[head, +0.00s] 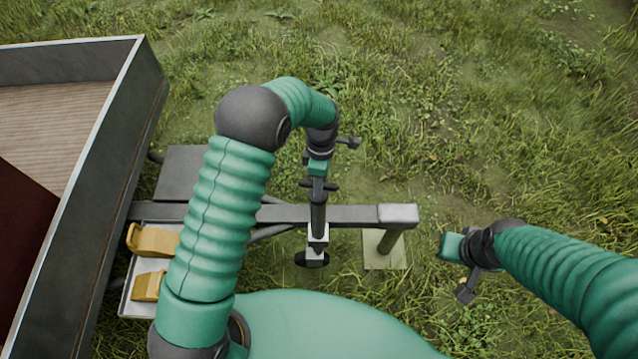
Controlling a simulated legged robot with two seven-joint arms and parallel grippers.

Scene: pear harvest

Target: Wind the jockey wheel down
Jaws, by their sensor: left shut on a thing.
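The jockey wheel's dark upright tube (318,217) stands against the trailer's grey drawbar (350,214), with a white clamp piece below it. Its dark wheel (305,259) shows low down, partly covered by the clamp piece; I cannot tell whether it touches the ground. A dark crank handle (327,186) sits at the tube's top. My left gripper (318,179) comes down from above and is shut on the crank handle; its fingers are small in view. My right gripper (443,247) is right of the drawbar's end, apart from everything; its jaws cannot be made out.
The trailer body (125,125) with a wooden floor fills the left. Two yellow wedges (152,240) lie in a pale tray beside it. The drawbar's end has a post standing on a pale pad (372,258). Grass to the right and behind is open.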

